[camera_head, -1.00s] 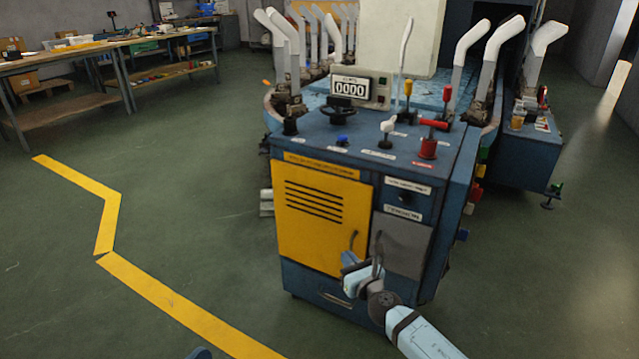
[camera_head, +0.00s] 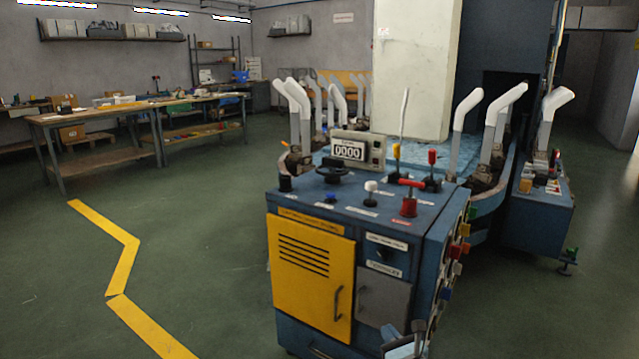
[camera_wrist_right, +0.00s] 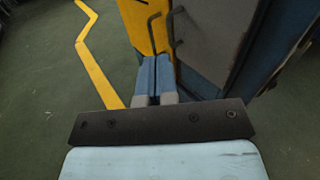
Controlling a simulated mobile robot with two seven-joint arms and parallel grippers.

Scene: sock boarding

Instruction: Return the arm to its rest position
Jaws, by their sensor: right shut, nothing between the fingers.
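My right gripper (camera_head: 403,337) is at the bottom edge of the head view, in front of the lower right of the blue machine's cabinet. In the right wrist view its two fingers (camera_wrist_right: 155,72) are together with nothing between them. The fingers point toward the cabinet's yellow door (camera_head: 312,270) and grey door (camera_head: 383,300). Dark door handles show just beyond the fingertips in the wrist view, and I cannot tell the exact gap. Most of my right arm is out of the head view. My left gripper is not in view.
The control top (camera_head: 345,197) carries a counter reading 0000, a handwheel and levers. Several white sock forms (camera_head: 465,110) stand around the machine. A workbench (camera_head: 95,116) is at the back left. Green floor (camera_head: 190,250) with a yellow line lies open on the left.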

